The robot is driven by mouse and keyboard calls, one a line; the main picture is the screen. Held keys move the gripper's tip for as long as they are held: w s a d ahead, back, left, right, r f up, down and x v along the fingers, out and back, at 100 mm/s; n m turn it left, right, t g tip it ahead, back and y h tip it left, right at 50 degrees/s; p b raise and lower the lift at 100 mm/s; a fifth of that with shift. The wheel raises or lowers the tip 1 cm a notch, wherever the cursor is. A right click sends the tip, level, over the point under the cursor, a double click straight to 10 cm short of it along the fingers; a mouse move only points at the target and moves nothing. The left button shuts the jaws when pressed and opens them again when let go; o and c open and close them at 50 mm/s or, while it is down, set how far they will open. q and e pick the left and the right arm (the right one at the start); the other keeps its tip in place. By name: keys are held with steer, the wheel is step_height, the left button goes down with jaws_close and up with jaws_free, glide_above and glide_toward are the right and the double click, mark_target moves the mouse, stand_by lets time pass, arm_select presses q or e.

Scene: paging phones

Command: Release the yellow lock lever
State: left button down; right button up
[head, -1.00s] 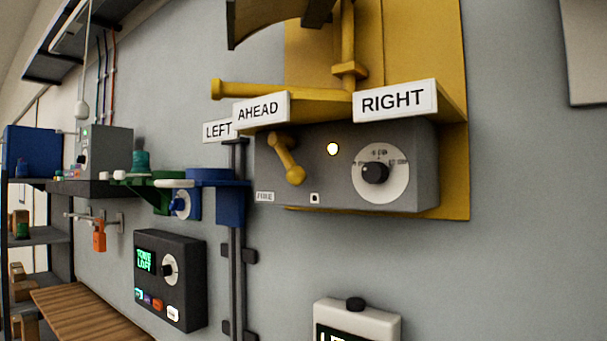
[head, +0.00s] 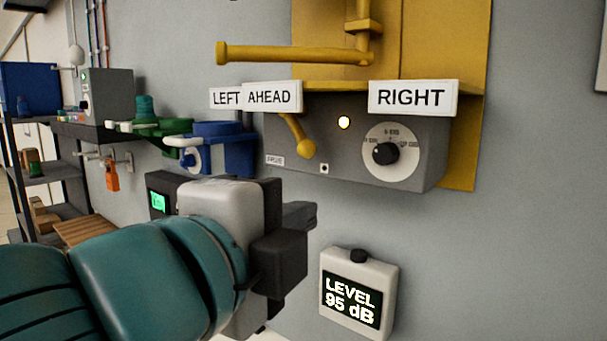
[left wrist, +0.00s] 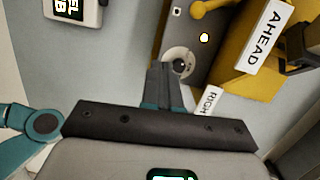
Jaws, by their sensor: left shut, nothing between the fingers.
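The yellow lock lever (head: 298,136) is on the front of the grey box (head: 348,165), left of a lit round lamp (head: 344,122). It slants down to the right and ends in a round knob. In the left wrist view part of the lever (left wrist: 208,8) shows at the top. My left gripper (head: 303,214) is shut and empty, below the grey box and apart from the lever. Its closed fingers (left wrist: 164,84) show in the left wrist view, overlapping the box's lower side near the dial. My right gripper is not in view.
A white dial (head: 391,150) with a black knob is right of the lamp. Signs LEFT, AHEAD (head: 272,96) and RIGHT (head: 413,97) hang above the box, below a yellow bar (head: 290,54). A level meter (head: 358,290) reading 95 dB is at lower right. The wall between is bare.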

arm_select(q)
step_height(320, 180, up, 4)
steer(key=s+a+t, duration=0.1)
steer(key=s+a, duration=0.1)
steer(key=p, duration=0.4)
glide_toward(304, 156)
steer(key=w+d, duration=0.2)
steer(key=d, duration=0.4)
steer(key=shift+w+a+r+p, duration=0.25)
steer(key=shift+w+a, duration=0.1)
steer(key=shift+w, duration=0.25)
steer(key=shift+w+a+r+p, duration=0.2)
steer(key=shift+w+a, duration=0.15)
steer(key=shift+w, duration=0.3)
steer(key=shift+w+a+f, duration=0.1)
steer(key=shift+w+a, duration=0.15)
steer(key=shift+w, duration=0.2)
steer(key=shift+f, duration=0.1)
